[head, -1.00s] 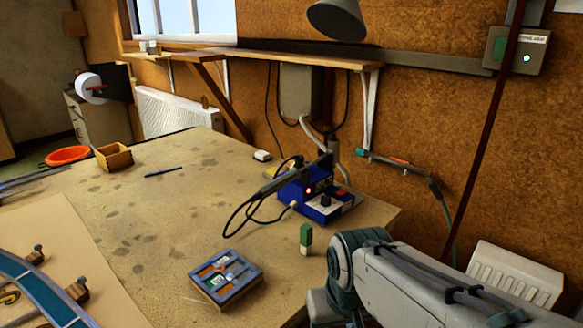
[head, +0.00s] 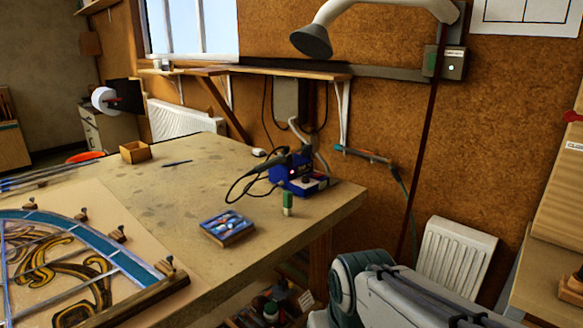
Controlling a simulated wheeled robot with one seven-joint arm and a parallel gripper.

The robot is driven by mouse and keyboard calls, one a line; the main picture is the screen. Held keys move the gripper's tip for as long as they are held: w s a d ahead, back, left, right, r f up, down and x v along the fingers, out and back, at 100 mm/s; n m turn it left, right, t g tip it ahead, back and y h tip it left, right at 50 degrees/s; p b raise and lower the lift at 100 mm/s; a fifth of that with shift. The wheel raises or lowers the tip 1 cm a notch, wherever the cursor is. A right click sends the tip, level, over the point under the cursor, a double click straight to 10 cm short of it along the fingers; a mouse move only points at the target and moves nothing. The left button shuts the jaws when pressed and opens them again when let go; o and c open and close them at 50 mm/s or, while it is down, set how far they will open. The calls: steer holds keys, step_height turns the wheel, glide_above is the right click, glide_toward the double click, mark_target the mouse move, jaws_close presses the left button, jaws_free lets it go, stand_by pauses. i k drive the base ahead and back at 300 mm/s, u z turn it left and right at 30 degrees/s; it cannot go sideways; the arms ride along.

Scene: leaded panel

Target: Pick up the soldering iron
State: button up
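The soldering iron (head: 263,165) is a dark, slim handle resting tilted at the blue soldering station (head: 304,180), near the far right part of the workbench. Its black cable loops out to the left over the bench top. A small red light shows on the station. My arm shows at the bottom right, in front of the bench's right end and apart from the iron. My gripper is outside the picture.
The workbench (head: 135,203) carries a small tray (head: 228,226), a green-and-white bottle-like item (head: 288,203), a wooden box (head: 134,152) and a leaded panel (head: 75,262) at left. A lamp-like hood (head: 312,41) hangs above. A radiator (head: 455,262) stands at right.

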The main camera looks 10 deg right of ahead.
mark_target(312, 137)
steer(key=z, duration=1)
steer(key=i, duration=0.85)
steer(key=u, duration=0.7)
steer(key=i, duration=0.85)
steer(key=u, duration=0.9)
